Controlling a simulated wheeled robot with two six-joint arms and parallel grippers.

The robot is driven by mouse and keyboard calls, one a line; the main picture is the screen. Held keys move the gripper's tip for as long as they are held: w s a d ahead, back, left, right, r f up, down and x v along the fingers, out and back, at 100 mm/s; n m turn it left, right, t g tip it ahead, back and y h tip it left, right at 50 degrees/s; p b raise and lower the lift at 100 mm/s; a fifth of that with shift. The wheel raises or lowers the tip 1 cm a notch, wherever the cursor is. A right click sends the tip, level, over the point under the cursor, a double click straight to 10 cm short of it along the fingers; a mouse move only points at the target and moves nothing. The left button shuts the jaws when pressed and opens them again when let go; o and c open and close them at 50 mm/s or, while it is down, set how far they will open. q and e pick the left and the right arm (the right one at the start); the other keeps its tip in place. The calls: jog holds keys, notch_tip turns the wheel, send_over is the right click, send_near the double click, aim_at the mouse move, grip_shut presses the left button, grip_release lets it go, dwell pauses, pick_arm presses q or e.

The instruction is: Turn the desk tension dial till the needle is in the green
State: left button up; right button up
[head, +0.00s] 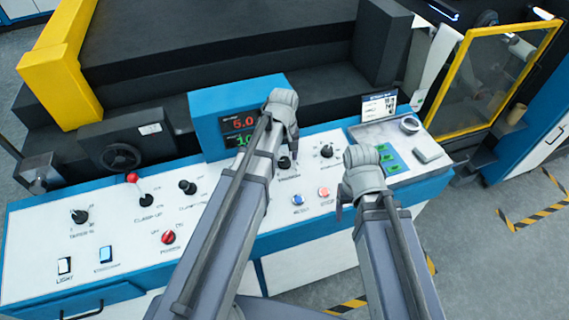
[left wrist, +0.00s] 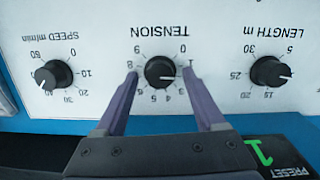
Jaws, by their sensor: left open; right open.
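The black tension dial (left wrist: 160,71) stands under the upside-down TENSION label in the left wrist view. Its white pointer mark points right, towards the low numbers; one finger hides part of that scale. My left gripper (left wrist: 161,74) is open with one finger on each side of the dial, a small gap showing on both sides. In the head view my left gripper (head: 284,150) reaches down over the panel, covering most of the dial (head: 284,163). My right gripper (head: 341,203) is open and empty above the panel's front right part. I cannot make out a gauge needle or green band.
In the left wrist view, the speed dial (left wrist: 53,75) and length dial (left wrist: 271,72) flank the tension dial. A display box (head: 236,112) stands behind it.

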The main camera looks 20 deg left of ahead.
pick_arm(q)
jog(key=shift+f, duration=0.25)
grip_shut()
dwell(0.5)
jog(key=m, duration=0.3)
jog(key=shift+d+m+y, duration=0.1)
jog(key=shift+m+y, duration=0.3)
jog(key=m, duration=0.3)
jog(key=shift+m+g+y, duration=0.3)
jog(key=shift+m, duration=0.1)
jog(key=m, duration=0.3)
jog(key=shift+d+y, duration=0.15)
jog(key=shift+y, duration=0.15)
jog(key=shift+m+b, duration=0.3)
jog(key=shift+m, duration=1.6)
jog(key=shift+y, duration=0.3)
